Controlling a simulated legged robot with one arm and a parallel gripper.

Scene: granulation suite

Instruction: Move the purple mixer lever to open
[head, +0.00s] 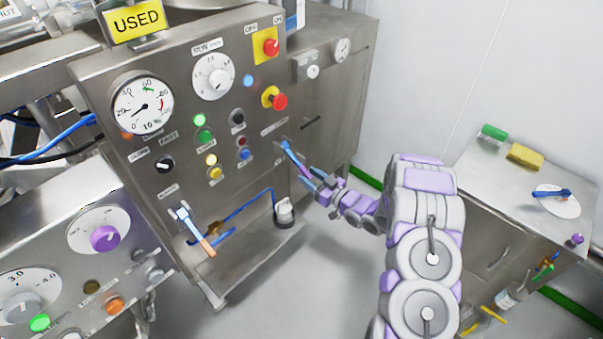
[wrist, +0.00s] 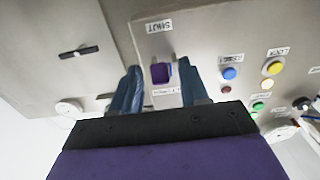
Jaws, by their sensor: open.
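The purple mixer lever (wrist: 160,73) shows in the wrist view as a small purple end on the steel panel, between the two blue-grey fingers of my gripper (wrist: 160,78). Its label "SHUT" (wrist: 158,26) appears upside down above it. A second label below it is partly hidden. My gripper is open, with one finger on each side of the lever and a visible gap to each. In the head view my gripper (head: 297,166) reaches the panel's lower right, and a bit of the purple lever (head: 304,171) shows between the fingers; most of it is hidden.
An orange-tipped lever (head: 208,248) sits lower left. A white-capped fitting (head: 284,212) with blue hose stands below my gripper. A steel cabinet (head: 490,195) is at right. The floor between is clear.

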